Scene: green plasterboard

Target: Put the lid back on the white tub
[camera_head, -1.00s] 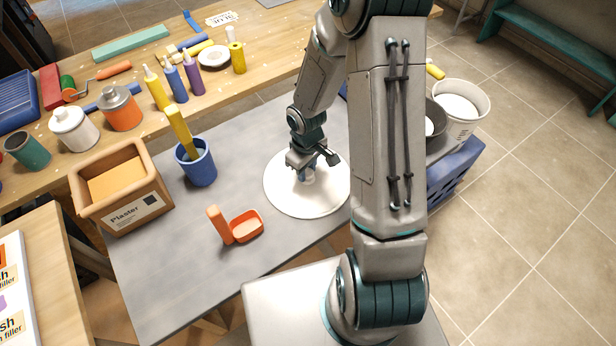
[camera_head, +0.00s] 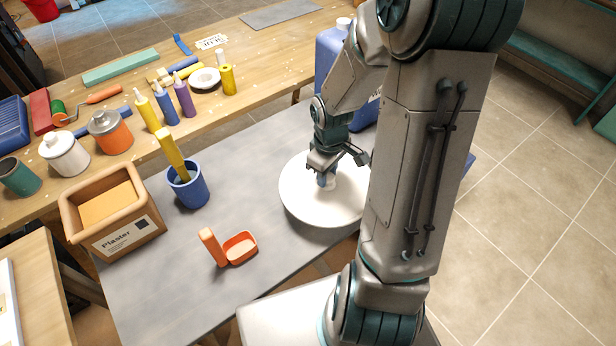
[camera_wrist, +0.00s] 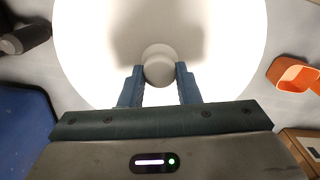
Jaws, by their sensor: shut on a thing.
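The lid (camera_head: 308,207) is a wide white disc with a round knob in its middle. My gripper (camera_head: 327,182) is shut on the knob from above. The lid lies level, and seems to be held a little above the grey table, though the gap is hard to judge. In the wrist view the blue fingers sit on both sides of the knob (camera_wrist: 159,66), and the lid's bright top (camera_wrist: 90,45) fills the upper middle. The white tub does not show now; my arm covers that side of the head view.
A blue pot (camera_head: 188,191) with a yellow-handled tool, an orange tool and dish (camera_head: 240,247) and a plaster box (camera_head: 118,238) stand left of the lid. A blue canister (camera_head: 332,50) stands behind it. The grey table's front left is clear.

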